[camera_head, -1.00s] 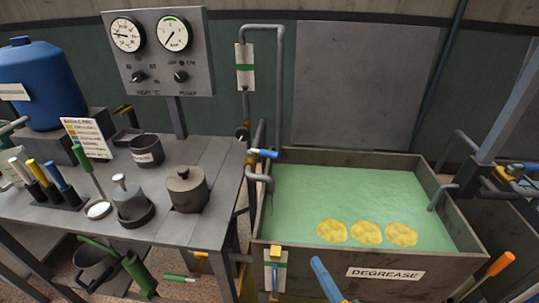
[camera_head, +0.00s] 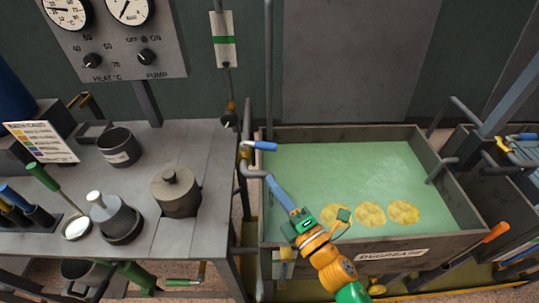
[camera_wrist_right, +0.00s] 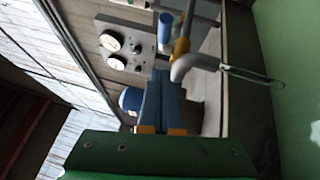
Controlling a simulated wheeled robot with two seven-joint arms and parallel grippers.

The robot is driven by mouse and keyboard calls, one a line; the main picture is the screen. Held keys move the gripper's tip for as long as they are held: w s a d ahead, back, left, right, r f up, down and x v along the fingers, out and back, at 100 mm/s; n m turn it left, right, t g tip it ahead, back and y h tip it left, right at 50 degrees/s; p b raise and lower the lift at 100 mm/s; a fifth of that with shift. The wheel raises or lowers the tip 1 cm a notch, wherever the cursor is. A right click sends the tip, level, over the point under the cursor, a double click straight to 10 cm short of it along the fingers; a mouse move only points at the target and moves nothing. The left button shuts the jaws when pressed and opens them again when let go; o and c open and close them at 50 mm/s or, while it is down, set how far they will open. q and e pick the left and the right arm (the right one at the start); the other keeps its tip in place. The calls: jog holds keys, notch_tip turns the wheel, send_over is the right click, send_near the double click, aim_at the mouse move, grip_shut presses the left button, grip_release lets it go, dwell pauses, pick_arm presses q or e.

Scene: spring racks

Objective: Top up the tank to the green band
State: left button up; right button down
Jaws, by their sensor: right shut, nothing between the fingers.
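The tank (camera_head: 440,238), labelled DEGREASE, holds pale green liquid (camera_head: 330,170) with three yellow patches (camera_head: 370,214) in it. A grey pipe with a bent spout (camera_head: 254,172) stands at its left edge. A valve with a blue handle (camera_head: 265,146) sits on this pipe; the handle points right. The handle also shows in the right wrist view (camera_wrist_right: 165,30). A plate with a green band (camera_head: 225,40) is on the wall pipe above. My right gripper (camera_head: 271,180) is shut and empty, over the tank's left side, just below the blue handle and apart from it. My left gripper is out of view.
A grey bench (camera_head: 150,205) on the left carries a lidded pot (camera_head: 178,190), a cup (camera_head: 118,147) and several handled tools. A gauge panel (camera_head: 160,40) stands behind it. An orange handle (camera_head: 496,232) is right of the tank. The space above the liquid is mostly clear.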

aim_at(256, 148)
jog(key=w, duration=0.2)
jog(key=w+a, duration=0.1)
jog(key=w, duration=0.1)
jog(key=w+r+p, duration=0.1)
jog(key=w, duration=0.1)
jog(key=shift+w+a, duration=0.15)
jog(key=shift+a, duration=0.05)
jog(key=shift+w+d, duration=0.25)
jog(key=shift+w, duration=0.1)
jog(key=shift+w, duration=0.1)
jog(key=shift+w+d+n+g+y+b, duration=0.7)
jog(key=shift+w+n+g+y, duration=0.15)
jog(key=shift+y, duration=0.35)
